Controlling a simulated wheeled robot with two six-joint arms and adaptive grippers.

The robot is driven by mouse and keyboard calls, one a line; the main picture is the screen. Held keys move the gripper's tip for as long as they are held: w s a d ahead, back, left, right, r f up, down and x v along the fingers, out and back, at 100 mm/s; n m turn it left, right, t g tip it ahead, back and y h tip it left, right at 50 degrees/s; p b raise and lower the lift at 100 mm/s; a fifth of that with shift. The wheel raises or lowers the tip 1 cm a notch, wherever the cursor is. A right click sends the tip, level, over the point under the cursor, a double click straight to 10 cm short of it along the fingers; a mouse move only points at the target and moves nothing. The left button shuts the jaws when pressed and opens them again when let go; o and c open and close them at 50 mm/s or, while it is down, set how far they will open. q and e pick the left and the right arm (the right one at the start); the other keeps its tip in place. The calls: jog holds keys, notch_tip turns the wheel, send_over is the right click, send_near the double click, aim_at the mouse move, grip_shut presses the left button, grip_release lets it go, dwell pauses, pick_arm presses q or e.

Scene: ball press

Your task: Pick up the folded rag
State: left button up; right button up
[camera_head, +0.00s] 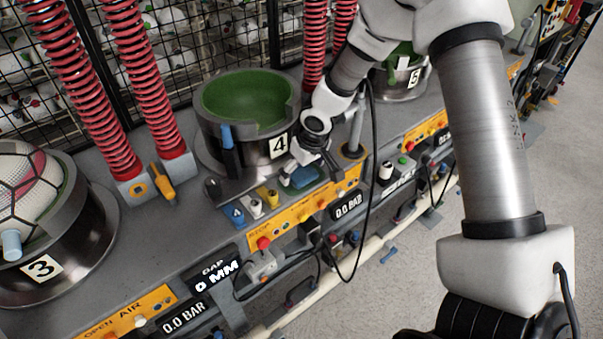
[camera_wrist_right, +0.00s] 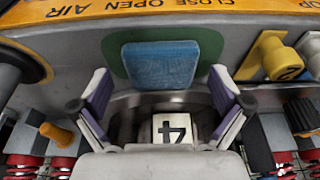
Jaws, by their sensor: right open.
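The blue folded rag (camera_head: 304,178) lies flat on the machine ledge, in front of the pot marked 4. In the right wrist view the rag (camera_wrist_right: 160,66) sits on a dark green patch (camera_wrist_right: 211,44), straight ahead of the fingers. My right gripper (camera_head: 308,160) is just behind and above the rag in the head view. Its two fingers (camera_wrist_right: 160,92) are spread apart, one toward each side of the rag, with nothing between them. They do not appear to touch it. My left gripper is not in view.
The pot marked 4 (camera_head: 206,135) with a green lining stands close behind. Yellow, white and blue knobs (camera_head: 272,197) stand left of the rag. An orange button panel (camera_head: 290,217) runs along the front. Red springs (camera_head: 140,80) and a pot marked 3 (camera_head: 85,255) are further left.

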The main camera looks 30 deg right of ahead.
aim_at(299, 170)
jog(key=c, duration=1)
jog(key=shift+r, duration=0.15)
jog(key=shift+r, duration=0.6)
notch_tip(299, 170, up, 2)
jog(key=shift+r, duration=0.2)
jog(key=s+a+b, duration=0.2)
jog(key=s+a, duration=0.2)
jog(key=s, duration=0.3)
jog(key=s+a+r+b, duration=0.1)
jog(key=s+a, duration=0.3)
jog(key=s, duration=0.2)
jog(key=shift+s+a+b, duration=0.25)
jog(key=shift+s+b, duration=0.1)
jog(key=shift+b, duration=0.05)
jog(key=shift+r, duration=0.1)
jog(key=shift+c, duration=0.4)
